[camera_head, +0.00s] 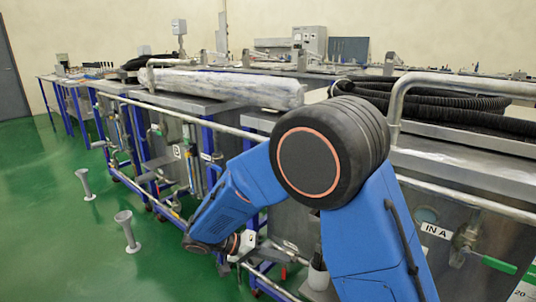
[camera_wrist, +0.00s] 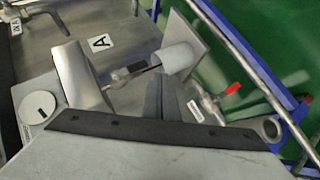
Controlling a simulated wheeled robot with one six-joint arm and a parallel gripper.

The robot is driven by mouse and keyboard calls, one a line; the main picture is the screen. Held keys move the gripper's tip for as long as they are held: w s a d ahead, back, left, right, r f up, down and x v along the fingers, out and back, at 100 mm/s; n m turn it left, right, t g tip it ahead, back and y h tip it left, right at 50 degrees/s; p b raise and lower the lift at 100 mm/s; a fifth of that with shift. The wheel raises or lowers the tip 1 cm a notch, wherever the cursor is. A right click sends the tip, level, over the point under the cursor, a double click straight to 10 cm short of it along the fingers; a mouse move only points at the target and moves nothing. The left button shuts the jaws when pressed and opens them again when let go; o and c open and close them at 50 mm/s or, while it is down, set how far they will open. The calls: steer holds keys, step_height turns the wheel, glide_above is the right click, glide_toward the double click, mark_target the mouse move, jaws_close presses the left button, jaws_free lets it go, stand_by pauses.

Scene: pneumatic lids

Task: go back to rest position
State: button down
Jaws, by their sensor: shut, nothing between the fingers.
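My gripper (camera_wrist: 160,82) shows in the wrist view as two dark grey fingers pressed together, with nothing between them. Past the fingertips are a white cylinder (camera_wrist: 179,58) on a metal rod and a flat metal plate (camera_wrist: 188,36). I cannot tell whether the fingers touch anything. In the head view my blue arm is bent, with its dark round elbow high and its forearm reaching down and left to the tank fronts. The fingers are not clear there.
Steel tanks (camera_head: 190,103) with pipe rails and valves line the right side. A valve with a red handle (camera_wrist: 231,89) is near my gripper. Black hoses (camera_head: 440,103) lie on a tank top behind my elbow. Two grey posts stand on the green floor (camera_head: 50,220), open at left.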

steer(key=s+d+r+n+g+y, duration=0.1)
steer(key=s+d+r+y, duration=0.45)
steer(key=d, duration=0.55)
steer(key=s+d+r+n+g+y, duration=0.1)
steer(key=s+d+r+y, duration=0.2)
steer(key=s+d+r, duration=0.6)
steer(key=s+d+f+n+t+y, duration=0.1)
steer(key=s+d+t+y, duration=0.2)
steer(key=s, duration=0.5)
steer(key=shift+s+d+f+t, duration=0.15)
steer(key=shift+d+f+t, duration=0.2)
steer(key=shift+d+t, duration=0.7)
